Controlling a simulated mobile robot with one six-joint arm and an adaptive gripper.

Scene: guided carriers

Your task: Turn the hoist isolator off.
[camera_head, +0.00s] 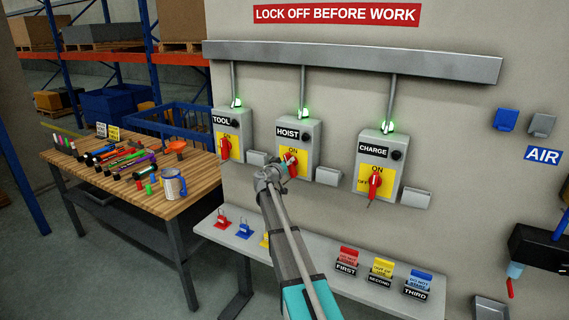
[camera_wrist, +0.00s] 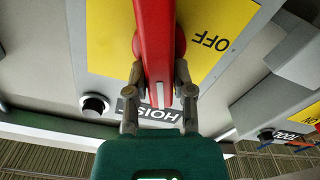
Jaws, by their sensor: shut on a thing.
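The hoist isolator box (camera_head: 311,133) is grey with a yellow plate, under a lit green lamp (camera_head: 304,113). Its red handle (camera_head: 290,158) is partly hidden by my gripper in the head view. In the wrist view, upside down, the red handle (camera_wrist: 155,35) runs up and down the picture, its white-striped end towards the HOIST label (camera_wrist: 150,112). The OFF mark (camera_wrist: 211,39) lies to one side, apart from the handle. My gripper (camera_wrist: 160,92) is shut on the handle, one finger on each side.
The tool isolator (camera_head: 231,124) stands left and the charge isolator (camera_head: 384,150) right, both with green lamps lit. A shelf (camera_head: 310,262) below holds padlocks and coloured tags. A wooden bench (camera_head: 110,185) with tools and a mug stands at left.

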